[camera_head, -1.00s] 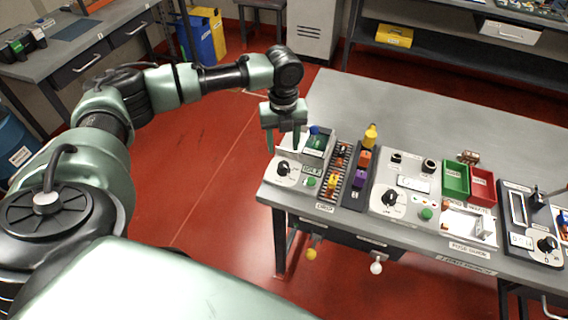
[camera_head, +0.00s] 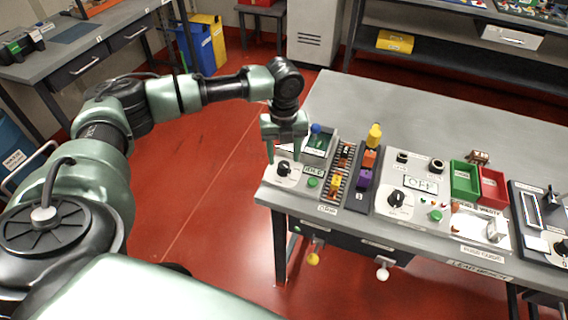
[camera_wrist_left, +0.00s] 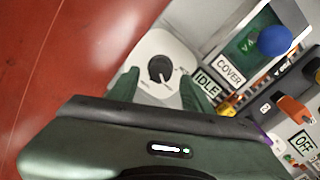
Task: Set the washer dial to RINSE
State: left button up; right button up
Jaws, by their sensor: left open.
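A round white dial plate with a black knob (camera_head: 284,168) sits at the left front corner of the workbench panel. It also shows in the left wrist view (camera_wrist_left: 160,69), with a small IDLE display (camera_wrist_left: 208,84) beside it. The markings around the knob are too small to read. My left gripper (camera_head: 284,157) is open and empty just above this knob, pointing down. In the left wrist view its two green fingers (camera_wrist_left: 160,91) stand on either side of the dial plate, apart from the knob. My right gripper is not in view.
A blue-topped knob (camera_head: 316,128) and a green COVER panel stand behind the dial. A second dial (camera_head: 397,198) with an OFF display (camera_head: 420,184) is further right. Open red floor lies left of the bench.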

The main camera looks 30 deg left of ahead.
aim_at(283, 164)
pick_arm(q)
jog(key=shift+f, duration=1.6)
grip_shut()
jog(key=shift+r+m+p, duration=0.3)
jog(key=shift+m+p, duration=0.7)
jog(key=shift+m, duration=0.1)
jog(key=shift+m+p, duration=0.35)
jog(key=shift+m, duration=0.35)
jog(key=shift+f+m, duration=0.3)
jog(key=shift+m, duration=0.7)
